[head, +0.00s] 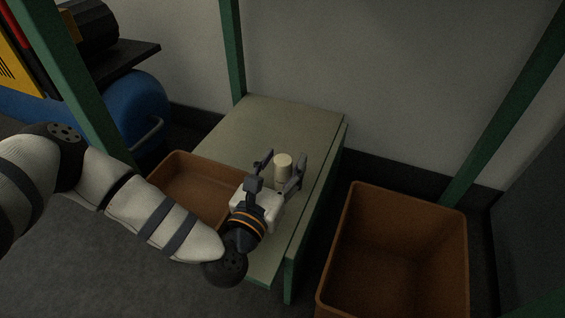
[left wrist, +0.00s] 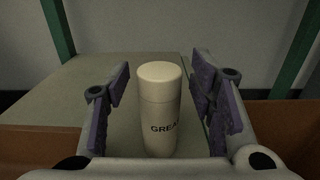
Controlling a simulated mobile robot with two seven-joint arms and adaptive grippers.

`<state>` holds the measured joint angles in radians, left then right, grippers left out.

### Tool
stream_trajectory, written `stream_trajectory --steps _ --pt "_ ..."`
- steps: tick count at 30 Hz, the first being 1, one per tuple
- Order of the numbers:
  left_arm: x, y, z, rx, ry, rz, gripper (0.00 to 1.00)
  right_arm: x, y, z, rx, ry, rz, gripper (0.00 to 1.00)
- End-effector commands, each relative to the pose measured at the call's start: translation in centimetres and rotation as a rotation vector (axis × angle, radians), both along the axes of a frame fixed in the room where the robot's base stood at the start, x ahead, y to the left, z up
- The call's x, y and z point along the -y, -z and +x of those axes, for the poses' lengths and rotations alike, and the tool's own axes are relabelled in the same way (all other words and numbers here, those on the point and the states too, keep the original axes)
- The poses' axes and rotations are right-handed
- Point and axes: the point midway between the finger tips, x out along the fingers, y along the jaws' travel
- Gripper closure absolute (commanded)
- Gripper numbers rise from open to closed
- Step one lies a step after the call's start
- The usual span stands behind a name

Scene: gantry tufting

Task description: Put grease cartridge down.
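The grease cartridge (head: 283,166) is a cream cylinder, upright on the greenish bench top (head: 270,118). In the left wrist view the cartridge (left wrist: 161,108) shows dark lettering beginning "GREA", partly cut off from sight. My left gripper (head: 281,168) reaches over the bench with one finger on each side of the cartridge. In the left wrist view its fingers (left wrist: 160,98) are spread, with a clear gap on the left and a narrow one on the right. The cartridge's base is partly hidden in the head view. My right gripper is not in view.
A shallow brown tray (head: 172,165) sits at the bench's left, partly behind my arm. A deep brown crate (head: 350,235) stands right of the bench. Green posts (head: 232,50) rise around it. A blue tank (head: 140,105) is at the left. The bench's far part is clear.

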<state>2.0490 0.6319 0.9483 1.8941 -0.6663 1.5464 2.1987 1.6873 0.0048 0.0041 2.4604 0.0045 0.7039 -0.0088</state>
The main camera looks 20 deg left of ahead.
Motion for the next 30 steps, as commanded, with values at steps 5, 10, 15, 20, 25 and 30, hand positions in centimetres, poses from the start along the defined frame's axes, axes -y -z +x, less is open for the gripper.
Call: stream_trajectory --steps 5,10,15,20,25,30 --pt "0.0 -0.2 0.0 0.001 0.000 0.000 0.50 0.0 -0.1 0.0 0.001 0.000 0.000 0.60" --pt "-0.1 -0.6 -2.8 -0.004 0.002 -0.001 0.50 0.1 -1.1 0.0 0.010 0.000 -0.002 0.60" --pt "-0.2 -0.7 -7.6 -0.003 0.001 -0.001 0.50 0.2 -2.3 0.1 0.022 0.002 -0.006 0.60" --pt "-0.3 -0.4 -10.8 -0.003 0.001 -0.001 0.50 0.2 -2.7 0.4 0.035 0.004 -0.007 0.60" --pt "-0.4 -0.3 -12.0 -0.001 0.000 -0.001 0.50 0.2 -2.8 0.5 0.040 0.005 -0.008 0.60" --pt "-0.4 -0.3 -12.1 0.000 0.000 0.000 0.50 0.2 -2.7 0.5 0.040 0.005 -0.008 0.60"
